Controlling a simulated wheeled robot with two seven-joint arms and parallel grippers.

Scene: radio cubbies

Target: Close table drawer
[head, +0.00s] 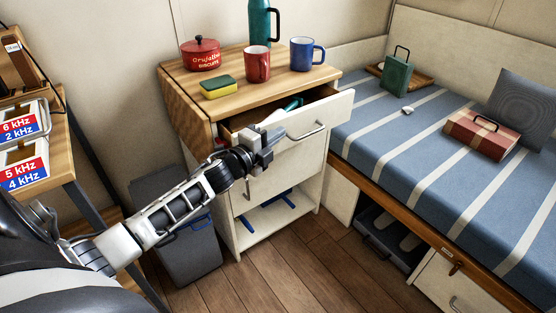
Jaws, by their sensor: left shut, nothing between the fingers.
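The table drawer (325,113) at the top of the small cabinet (285,186) is pulled out. Its white front has a metal bar handle (306,131), and items inside show only in part, one of them teal. My left gripper (272,137) is shut and empty, in front of the left part of the drawer front and left of the handle. It hides part of the drawer front; I cannot tell whether it touches it. My right gripper is not in view.
On the wooden top stand a red tin (201,56), a sponge (218,88), a red mug (257,64), a blue mug (302,54) and a green flask (260,22). A grey bin (190,252) is at left, a striped bed (425,140) at right. The floor in front is clear.

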